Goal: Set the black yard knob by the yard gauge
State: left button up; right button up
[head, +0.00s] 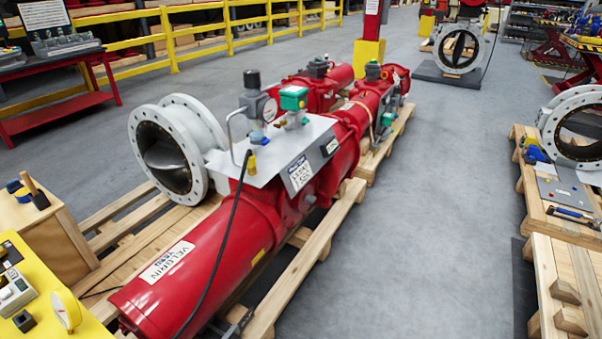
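A black knob (252,79) tops the grey regulator on the silver plate of the red actuator (318,190). A round white-faced gauge (270,109) sits just below and to the right of that knob. A second round gauge (66,310) with a pale face stands tilted on the yellow bench (52,262) at the lower left. A small black block (24,321) lies left of this gauge, apart from it. I cannot tell which black part and which gauge are the yard ones. Neither of my grippers is in view.
The red actuator lies on a wooden pallet (302,285) with a flanged valve (178,150) at its left. More pallets (556,205) stand at the right. The grey floor (430,210) between is clear.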

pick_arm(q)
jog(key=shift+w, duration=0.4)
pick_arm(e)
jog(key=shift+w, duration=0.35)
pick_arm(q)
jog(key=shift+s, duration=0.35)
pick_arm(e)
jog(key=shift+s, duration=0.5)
